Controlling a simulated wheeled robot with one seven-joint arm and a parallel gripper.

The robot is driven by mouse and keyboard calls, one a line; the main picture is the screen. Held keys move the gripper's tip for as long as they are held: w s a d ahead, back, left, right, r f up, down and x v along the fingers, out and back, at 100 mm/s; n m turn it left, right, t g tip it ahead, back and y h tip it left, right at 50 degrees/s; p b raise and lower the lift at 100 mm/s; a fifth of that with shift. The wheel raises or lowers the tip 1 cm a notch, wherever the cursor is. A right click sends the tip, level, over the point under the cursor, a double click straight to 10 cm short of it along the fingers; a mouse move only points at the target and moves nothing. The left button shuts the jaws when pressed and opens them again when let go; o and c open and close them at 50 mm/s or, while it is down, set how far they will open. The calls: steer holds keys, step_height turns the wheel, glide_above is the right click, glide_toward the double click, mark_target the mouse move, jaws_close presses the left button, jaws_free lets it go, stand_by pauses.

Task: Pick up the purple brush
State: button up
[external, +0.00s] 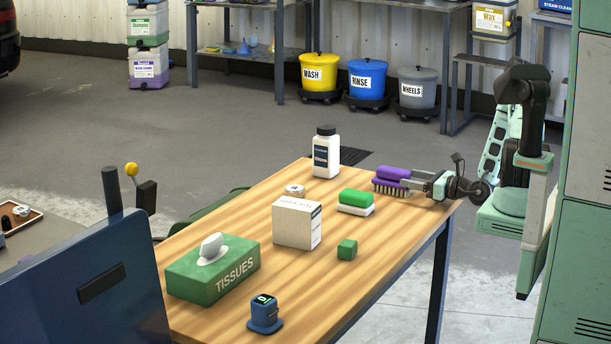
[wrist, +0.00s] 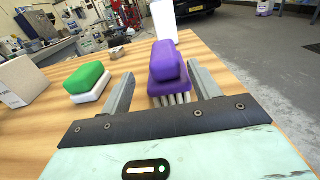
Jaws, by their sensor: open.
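The purple brush (external: 391,178) lies on the wooden table near its far right end, with its bristles facing down. My gripper (external: 414,182) reaches in from the right, low over the table, at the brush. In the wrist view the purple brush (wrist: 168,72) stands between the two open fingers of my gripper (wrist: 160,92), closer to the right finger, with a wider gap on the left. The front bristles show just beyond the gripper's dark edge. I cannot tell whether a finger touches the brush.
A green-and-white sponge (external: 355,201) lies left of the brush. A white bottle (external: 326,155) stands behind it. A white box (external: 297,224), a green cube (external: 347,249), a tissue box (external: 213,270) and a blue device (external: 265,315) are farther along the table (external: 375,250).

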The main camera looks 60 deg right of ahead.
mark_target(399, 174)
steer(key=shift+w+d+r, duration=0.1)
steer(key=shift+w+d, duration=0.1)
steer(key=shift+w, duration=1.15)
steer(key=shift+w+d, duration=0.15)
steer(key=shift+w, duration=1.15)
steer(key=c, duration=1.1)
